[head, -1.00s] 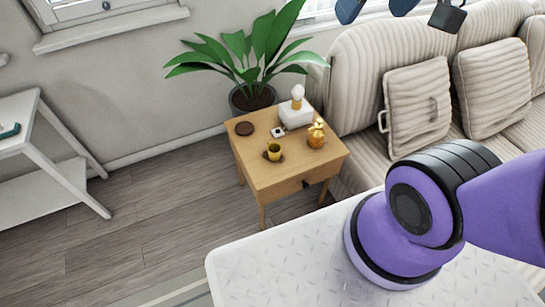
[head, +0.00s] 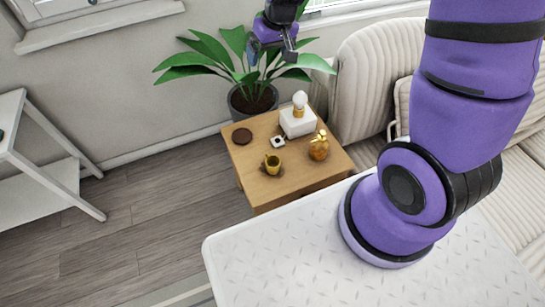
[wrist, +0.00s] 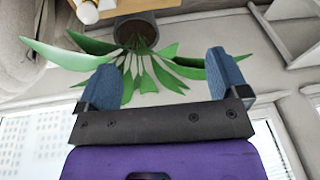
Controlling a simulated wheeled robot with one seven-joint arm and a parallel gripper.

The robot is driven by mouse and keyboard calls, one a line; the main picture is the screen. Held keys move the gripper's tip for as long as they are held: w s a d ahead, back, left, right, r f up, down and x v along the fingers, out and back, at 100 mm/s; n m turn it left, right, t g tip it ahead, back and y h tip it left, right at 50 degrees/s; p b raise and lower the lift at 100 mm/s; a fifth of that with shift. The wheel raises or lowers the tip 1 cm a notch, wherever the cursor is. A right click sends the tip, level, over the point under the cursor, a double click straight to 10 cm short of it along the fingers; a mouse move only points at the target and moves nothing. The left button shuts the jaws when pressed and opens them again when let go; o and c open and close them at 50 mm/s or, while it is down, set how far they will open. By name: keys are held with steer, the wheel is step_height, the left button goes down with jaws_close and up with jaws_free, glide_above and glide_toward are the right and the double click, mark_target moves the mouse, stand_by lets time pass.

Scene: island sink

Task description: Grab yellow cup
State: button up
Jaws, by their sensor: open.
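The yellow cup (head: 272,164) stands upright on a dark round coaster on the small wooden side table (head: 247,160), near its front left part. My gripper (head: 272,48) is at the top of the head view, in front of the plant's leaves and apart from the cup. In the wrist view my gripper (wrist: 166,72) has its two blue fingers spread wide with nothing between them. The cup does not show in the wrist view.
On the table, a gold pineapple-like ornament (head: 319,146) stands right of the cup, with a white box (head: 298,124) and a small white object (head: 278,141) behind. A dark disc (head: 242,136) lies at left. A potted plant (head: 252,98) stands behind; a sofa (head: 362,62) is at right.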

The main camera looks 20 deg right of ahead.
step_height(320, 180, down, 17)
steer(key=w+a+g, duration=0.1)
steer(key=g+h, duration=0.1)
glide_above(273, 164)
steer(key=s+a, duration=0.1)
steer(key=s, duration=0.1)
step_height(273, 164, down, 18)
steer(key=shift+w+f, duration=0.15)
steer(key=shift+f, duration=5.3)
steer(key=shift+c, duration=0.2)
steer(key=c, duration=1)
